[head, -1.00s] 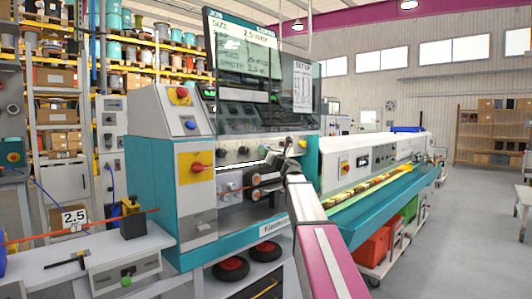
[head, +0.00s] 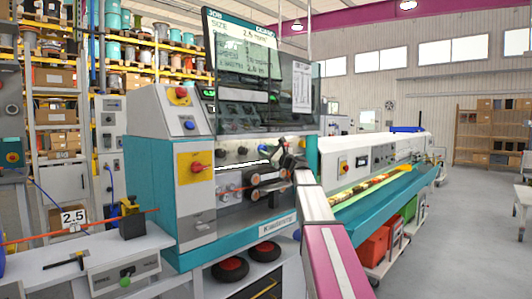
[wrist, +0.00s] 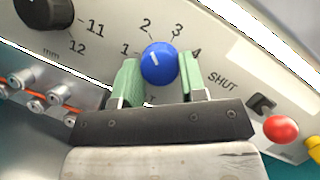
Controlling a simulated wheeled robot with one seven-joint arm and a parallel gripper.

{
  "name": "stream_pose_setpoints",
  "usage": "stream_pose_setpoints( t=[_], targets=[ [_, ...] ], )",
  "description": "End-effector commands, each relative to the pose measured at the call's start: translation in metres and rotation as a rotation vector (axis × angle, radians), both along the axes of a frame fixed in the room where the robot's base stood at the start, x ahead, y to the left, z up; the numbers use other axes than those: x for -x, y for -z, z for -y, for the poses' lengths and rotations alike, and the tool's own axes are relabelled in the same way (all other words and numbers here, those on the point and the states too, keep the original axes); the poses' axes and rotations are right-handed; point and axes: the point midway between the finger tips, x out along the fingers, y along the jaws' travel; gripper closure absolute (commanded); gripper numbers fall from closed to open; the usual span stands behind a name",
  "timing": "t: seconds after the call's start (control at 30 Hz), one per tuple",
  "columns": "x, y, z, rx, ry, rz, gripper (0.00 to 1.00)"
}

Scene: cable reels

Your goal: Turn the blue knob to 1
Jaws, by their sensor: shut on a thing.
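The blue knob (wrist: 160,66) sits on the machine's pale front panel, with the numbers 1 to 4 printed around it in the wrist view. Its short white pointer line leans up and left, between the 1 and the 2. My gripper (wrist: 158,80) has one green pad on each side of the knob and is shut on it. In the head view my gripper (head: 291,160) is at the panel below the screen. The knob cannot be made out there, behind my wrist.
A black knob (wrist: 45,10) with marks 11 and 12 is up and left of the blue one. A lever slot marked SHUT and a red ball handle (wrist: 281,129) are to the right. Metal rollers (wrist: 35,90) lie at left. A screen (head: 262,75) hangs above the panel.

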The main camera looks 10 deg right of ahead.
Motion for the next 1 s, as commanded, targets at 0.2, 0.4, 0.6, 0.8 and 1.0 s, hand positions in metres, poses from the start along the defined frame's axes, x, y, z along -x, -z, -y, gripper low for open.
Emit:
stream_pose_setpoints(
  t=[0.2, 0.4, 0.6, 0.8, 1.0],
  targets=[
    [-0.002, -0.0014, 0.0019, 0.167, 0.001, 0.121, 0.85],
    [-0.0026, -0.0022, 0.0022, 0.321, 0.0, 0.232, 0.85],
    [-0.0025, -0.0038, 0.0024, 0.466, 0.0, 0.338, 0.85],
    [-0.0024, -0.0046, 0.0028, 0.582, 0.0, 0.423, 0.85],
    [-0.0022, -0.0046, 0.0028, 0.664, -0.001, 0.48, 0.85]
  ],
)
